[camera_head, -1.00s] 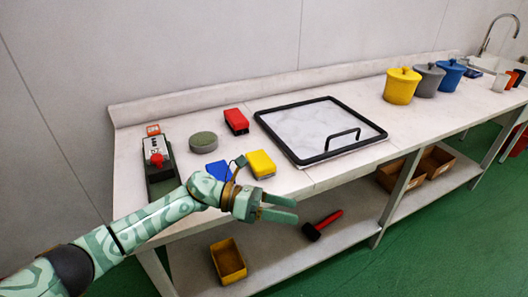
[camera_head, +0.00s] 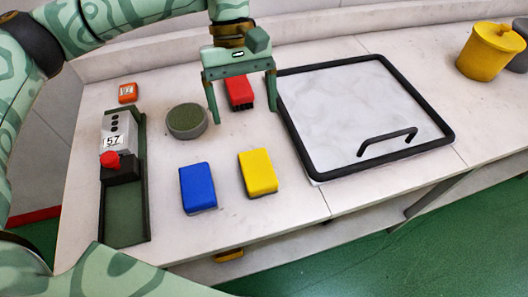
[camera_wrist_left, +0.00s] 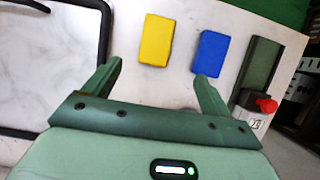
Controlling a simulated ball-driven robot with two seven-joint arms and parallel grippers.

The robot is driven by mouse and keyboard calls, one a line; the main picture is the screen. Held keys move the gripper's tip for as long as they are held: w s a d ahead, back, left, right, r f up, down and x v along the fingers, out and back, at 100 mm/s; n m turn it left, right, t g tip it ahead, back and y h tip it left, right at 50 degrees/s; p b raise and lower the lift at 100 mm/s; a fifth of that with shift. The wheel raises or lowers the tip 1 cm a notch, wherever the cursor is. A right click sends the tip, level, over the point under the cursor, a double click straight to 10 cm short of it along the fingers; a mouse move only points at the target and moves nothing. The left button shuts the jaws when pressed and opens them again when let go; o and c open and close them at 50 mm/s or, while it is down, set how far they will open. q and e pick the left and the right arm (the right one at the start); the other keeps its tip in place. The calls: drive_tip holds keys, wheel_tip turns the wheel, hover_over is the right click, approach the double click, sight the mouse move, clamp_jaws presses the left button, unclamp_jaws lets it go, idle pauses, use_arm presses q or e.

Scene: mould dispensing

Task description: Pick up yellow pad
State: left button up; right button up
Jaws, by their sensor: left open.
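The yellow pad (camera_head: 258,172) lies flat on the white table, right of the blue pad and left of the framed tray. It also shows in the left wrist view (camera_wrist_left: 157,40), ahead of the fingers and between their lines. My left gripper (camera_head: 245,115) is open and empty, with its fingers pointing down, above the table and on the far side of the yellow pad, near the red pad. In the left wrist view its two fingers (camera_wrist_left: 158,72) are spread wide. My right gripper is not in view.
A blue pad (camera_head: 198,187) lies left of the yellow one. A red pad (camera_head: 239,92) and a grey-green round pad (camera_head: 186,121) lie behind. A black-framed tray (camera_head: 290,113) with a handle stands right, a device with a red button (camera_head: 122,166) left.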

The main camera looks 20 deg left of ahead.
use_arm(q)
approach(257, 167)
drive_tip(key=x, duration=0.1)
drive_tip(key=b+x, duration=0.1)
drive_tip(key=x, duration=0.2)
drive_tip(key=shift+s+a+f+b, duration=0.2)
drive_tip(key=shift+s+f+b, duration=0.05)
drive_tip(key=shift+f+b, duration=0.05)
drive_tip(key=shift+s+d+f, duration=0.2)
drive_tip(key=shift+f, duration=0.35)
drive_tip(key=x, duration=0.1)
drive_tip(key=b+x, duration=0.1)
drive_tip(key=x, duration=0.2)
drive_tip(key=shift+w+d+f, duration=0.1)
drive_tip(key=shift+w+d, duration=0.1)
drive_tip(key=shift+w, duration=0.05)
drive_tip(key=shift+s+f, duration=0.2)
drive_tip(key=shift+f, duration=0.1)
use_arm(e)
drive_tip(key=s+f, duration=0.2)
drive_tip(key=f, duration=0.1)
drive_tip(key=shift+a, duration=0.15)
use_arm(q)
drive_tip(key=shift+f+b, duration=0.1)
drive_tip(key=shift+b, duration=0.25)
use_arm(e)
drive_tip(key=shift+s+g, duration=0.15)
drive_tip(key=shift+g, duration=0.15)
use_arm(q)
drive_tip(key=c, duration=1.1)
